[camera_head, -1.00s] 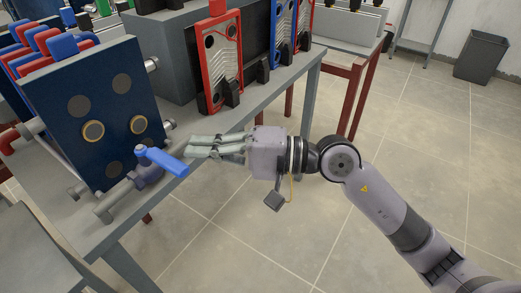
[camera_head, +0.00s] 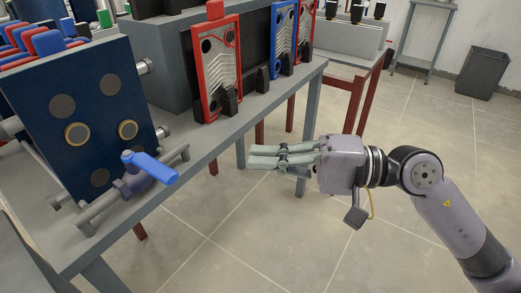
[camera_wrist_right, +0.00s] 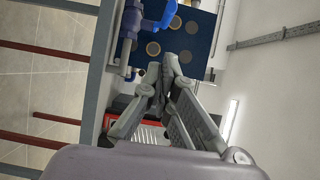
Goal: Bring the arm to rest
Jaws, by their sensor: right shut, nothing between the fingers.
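My right gripper (camera_head: 252,158) is shut and empty in the head view. It hangs over the floor just beyond the front edge of the grey table, apart from everything. Its fingers point left toward the blue-handled valve (camera_head: 150,167) on the pipe in front of the exchanger. The dark blue end plate (camera_head: 85,115) of the exchanger stands upright on the table at the left. In the right wrist view the closed fingers (camera_wrist_right: 165,65) show in the middle, with the blue plate (camera_wrist_right: 190,30) and the blue valve handle (camera_wrist_right: 165,14) ahead. My left gripper is not in view.
The grey table (camera_head: 215,140) runs from lower left to upper middle. A red-framed plate (camera_head: 218,70) and a blue-framed plate (camera_head: 284,40) stand upright on it. A dark bin (camera_head: 482,73) stands by the wall. Tiled floor (camera_head: 330,230) around my right arm is clear.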

